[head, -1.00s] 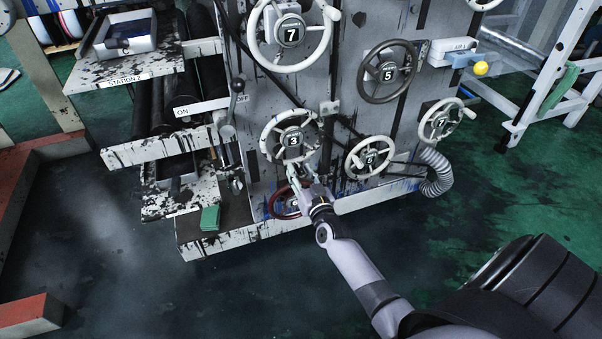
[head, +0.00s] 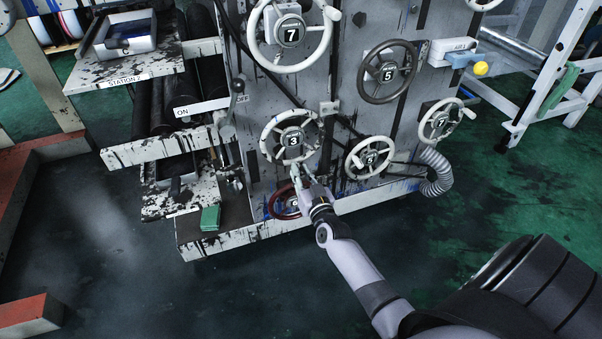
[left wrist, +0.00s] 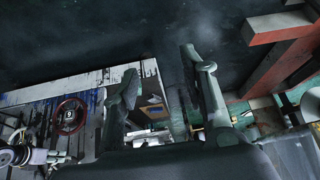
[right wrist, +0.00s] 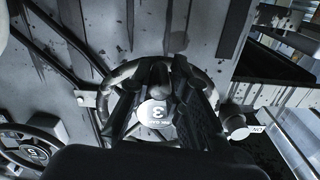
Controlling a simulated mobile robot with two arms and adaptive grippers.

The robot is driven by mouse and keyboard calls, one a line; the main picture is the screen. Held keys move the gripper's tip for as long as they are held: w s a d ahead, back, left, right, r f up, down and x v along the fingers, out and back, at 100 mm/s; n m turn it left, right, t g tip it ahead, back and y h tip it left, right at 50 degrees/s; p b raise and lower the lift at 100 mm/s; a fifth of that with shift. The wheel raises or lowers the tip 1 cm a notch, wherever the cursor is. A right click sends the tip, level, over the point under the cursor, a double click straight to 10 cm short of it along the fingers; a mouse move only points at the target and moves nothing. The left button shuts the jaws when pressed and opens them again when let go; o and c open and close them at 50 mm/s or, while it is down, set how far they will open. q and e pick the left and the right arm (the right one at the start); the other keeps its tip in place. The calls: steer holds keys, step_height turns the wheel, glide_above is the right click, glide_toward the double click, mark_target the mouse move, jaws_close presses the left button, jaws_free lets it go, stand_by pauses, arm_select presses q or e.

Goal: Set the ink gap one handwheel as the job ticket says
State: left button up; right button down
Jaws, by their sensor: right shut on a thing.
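The numbered handwheels are on the grey panel of the press. Pale handwheel 3 (head: 266,137) is at the lower left of the panel. It also fills the middle of the right wrist view, where its hub (right wrist: 156,114) appears upside down. My right gripper (head: 308,182) is at the lower rim of handwheel 3 and is shut on it; its fingers hide the exact contact. A red handwheel (head: 278,201) is low behind this gripper; the left wrist view shows it whole (left wrist: 68,103). My left gripper (left wrist: 160,64) is open and empty. I cannot make out the job ticket or the ink gap label.
Handwheels 7 (head: 291,35) and 5 (head: 388,73) and other pale wheels sit close by. An ON/OFF lever (head: 238,87) stands left of handwheel 3. A green pad (head: 210,217) lies on the low ledge. A ribbed hose (head: 437,172) is at right. The dark floor in front is clear.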

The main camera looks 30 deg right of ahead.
steer(key=a+m+p, duration=0.1)
steer(key=a+m, duration=0.1)
steer(key=m, duration=0.1)
arm_select(q)
steer(key=s+a+r+g+p, duration=0.1)
steer(key=s+g+p, duration=0.1)
steer(key=s, duration=0.3)
arm_select(e)
steer(key=m+p, duration=0.6)
steer(key=m, duration=1.4)
glide_toward(266, 132)
steer(key=w+f, duration=0.1)
steer(key=w, duration=0.5)
arm_select(q)
steer(key=s+f+g, duration=0.2)
steer(key=s+f, duration=0.1)
steer(key=f, duration=2)
steer(key=shift+s+a+y+p, duration=0.15)
steer(key=shift+a+y+p, duration=0.15)
steer(key=shift+p, duration=0.15)
arm_select(e)
steer(key=shift+s+d+r+m, duration=0.2)
steer(key=shift+d+r+m, duration=0.3)
steer(key=shift+m, duration=0.3)
arm_select(q)
steer(key=shift+f, duration=0.15)
arm_select(e)
steer(key=shift+d, duration=0.1)
